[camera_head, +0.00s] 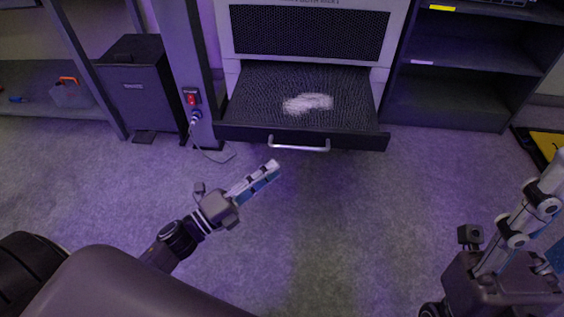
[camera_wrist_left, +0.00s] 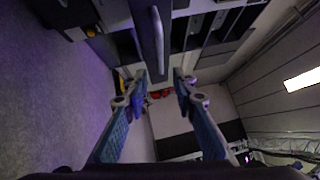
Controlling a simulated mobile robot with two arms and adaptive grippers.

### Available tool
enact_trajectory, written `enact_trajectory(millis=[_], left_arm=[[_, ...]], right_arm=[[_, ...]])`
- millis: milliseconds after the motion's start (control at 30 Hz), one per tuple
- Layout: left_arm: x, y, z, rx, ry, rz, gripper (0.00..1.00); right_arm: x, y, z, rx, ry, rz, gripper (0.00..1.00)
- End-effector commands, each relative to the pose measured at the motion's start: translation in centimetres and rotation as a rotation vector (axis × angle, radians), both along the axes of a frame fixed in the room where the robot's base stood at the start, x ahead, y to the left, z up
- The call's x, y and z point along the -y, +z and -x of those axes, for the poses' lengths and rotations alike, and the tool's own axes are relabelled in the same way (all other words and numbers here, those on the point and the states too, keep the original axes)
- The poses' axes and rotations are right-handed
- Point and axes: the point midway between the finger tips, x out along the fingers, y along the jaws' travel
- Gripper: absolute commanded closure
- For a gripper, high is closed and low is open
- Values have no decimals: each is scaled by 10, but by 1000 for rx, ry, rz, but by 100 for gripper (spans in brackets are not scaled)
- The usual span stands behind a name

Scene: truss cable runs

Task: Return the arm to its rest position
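My left gripper (camera_head: 272,170) reaches in from the lower left in the head view. It is in front of and below the pulled-out drawer's handle (camera_head: 299,146), with a small gap showing between them. In the left wrist view the two fingers of this gripper (camera_wrist_left: 163,84) stand apart with nothing between them, and a pale handle bar (camera_wrist_left: 157,38) shows beyond. My right gripper (camera_head: 535,215) is at the right edge of the head view, partly cut off. I cannot tell whether it is open or shut.
The black mesh drawer (camera_head: 255,85) stands out from the white-framed cabinet (camera_head: 315,12), with a pale patch on it. A dark box (camera_head: 140,85) and a post with a red switch (camera_head: 191,97) stand left. Dark shelves (camera_head: 455,100) stand right. Grey carpet (camera_head: 340,220) is clear between my arms.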

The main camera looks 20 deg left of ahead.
Motion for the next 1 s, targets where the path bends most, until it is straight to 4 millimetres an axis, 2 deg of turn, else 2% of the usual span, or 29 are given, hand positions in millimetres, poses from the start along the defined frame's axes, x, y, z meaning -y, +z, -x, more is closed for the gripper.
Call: enact_trajectory(millis=[167, 633, 733, 767, 867, 967, 1000], left_arm=[[-5, -1, 8, 1, 0, -2, 75], [-5, -1, 8, 0, 0, -1, 75], [1, 5, 9, 6, -9, 26, 75], [5, 11, 9, 10, -18, 48, 75], [29, 45, 15, 36, -72, 187, 75], [61, 103, 28, 76, -175, 415, 75], [73, 130, 37, 94, -228, 520, 75]], right_arm=[[0, 0, 0, 0, 0, 0, 60], [0, 0, 0, 0, 0, 0, 60], [0, 0, 0, 0, 0, 0, 60], [0, 0, 0, 0, 0, 0, 60], [0, 0, 0, 0, 0, 0, 60], [0, 0, 0, 0, 0, 0, 60], [0, 0, 0, 0, 0, 0, 60]])
